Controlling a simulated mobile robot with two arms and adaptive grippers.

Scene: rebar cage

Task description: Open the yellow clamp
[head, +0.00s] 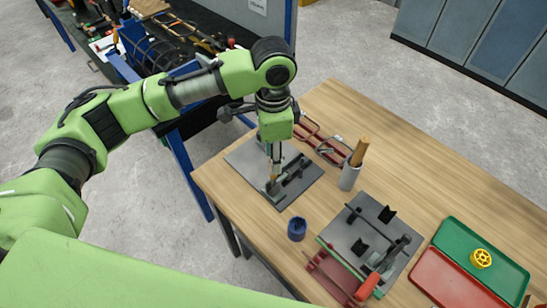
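A dark plate (245,157) lies on the left part of the wooden table and carries a grey-green toggle clamp (273,186). A thin yellowish part, perhaps its handle, shows just above it, but is too small to tell clearly. My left gripper (273,155) points straight down over this clamp, its fingertips at or very near the upright part. Whether the fingers are shut on it cannot be told. My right gripper is not in view.
A second dark plate (351,232) holds a clamp with a red handle (367,287). Nearby stand a blue cup (297,229) and a grey cup (349,176) with a wooden handle. Green (515,278) and red (432,278) trays lie right; a yellow wheel (481,258) sits on the green one.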

